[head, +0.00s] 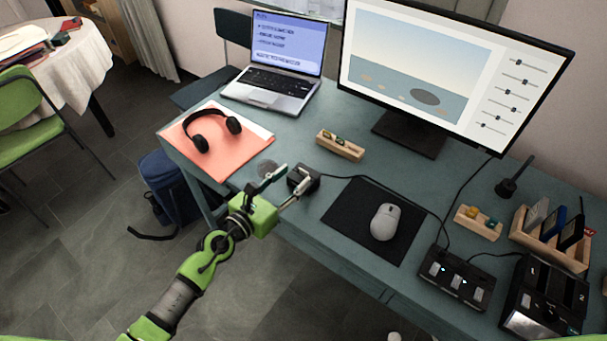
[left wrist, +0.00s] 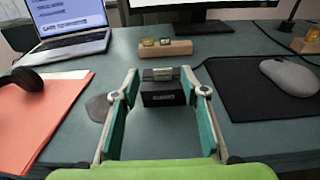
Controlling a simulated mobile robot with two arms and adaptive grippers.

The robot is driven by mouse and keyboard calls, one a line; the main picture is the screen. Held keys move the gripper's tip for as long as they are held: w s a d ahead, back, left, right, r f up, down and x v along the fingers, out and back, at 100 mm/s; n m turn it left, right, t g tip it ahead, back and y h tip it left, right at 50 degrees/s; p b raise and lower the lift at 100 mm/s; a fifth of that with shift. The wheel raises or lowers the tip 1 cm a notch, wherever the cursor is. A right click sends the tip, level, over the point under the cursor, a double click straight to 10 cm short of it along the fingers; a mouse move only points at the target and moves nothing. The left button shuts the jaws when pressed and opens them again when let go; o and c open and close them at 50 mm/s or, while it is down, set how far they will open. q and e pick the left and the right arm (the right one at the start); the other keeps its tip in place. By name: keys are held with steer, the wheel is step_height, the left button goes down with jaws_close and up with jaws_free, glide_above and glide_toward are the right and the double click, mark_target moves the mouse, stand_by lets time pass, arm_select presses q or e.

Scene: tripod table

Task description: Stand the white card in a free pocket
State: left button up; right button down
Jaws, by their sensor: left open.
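A small black box (head: 306,179) with pale lettering on its front stands on the desk; it also shows in the left wrist view (left wrist: 163,98). A small pale piece (left wrist: 162,74) stands up at its top, possibly the white card; its exact colour is hard to tell. My left gripper (head: 287,182) is open, and in the left wrist view its fingers (left wrist: 160,80) appear on either side of the box and pale piece, with gaps. A wooden rack (head: 548,249) at the right holds a whitish, a blue and a dark upright item. My right gripper is not in view.
A wooden block (head: 340,146) with small coloured pieces stands behind the box. Headphones (head: 214,130) lie on an orange folder to the left. A mouse (head: 384,222) on a black pad is to the right, with a cable running past. A monitor (head: 450,75) stands behind.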

mark_target(303, 171)
arm_select(q)
steer(key=x, duration=0.3)
steer(key=shift+s+d+f, duration=0.15)
steer(key=shift+f, duration=0.05)
steer(key=shift+w+d+f, duration=0.1)
steer(key=shift+w+d, duration=0.15)
steer(key=shift+w, duration=0.1)
steer(key=c, duration=0.8)
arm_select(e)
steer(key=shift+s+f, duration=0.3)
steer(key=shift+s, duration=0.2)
arm_select(q)
steer(key=shift+s, duration=0.1)
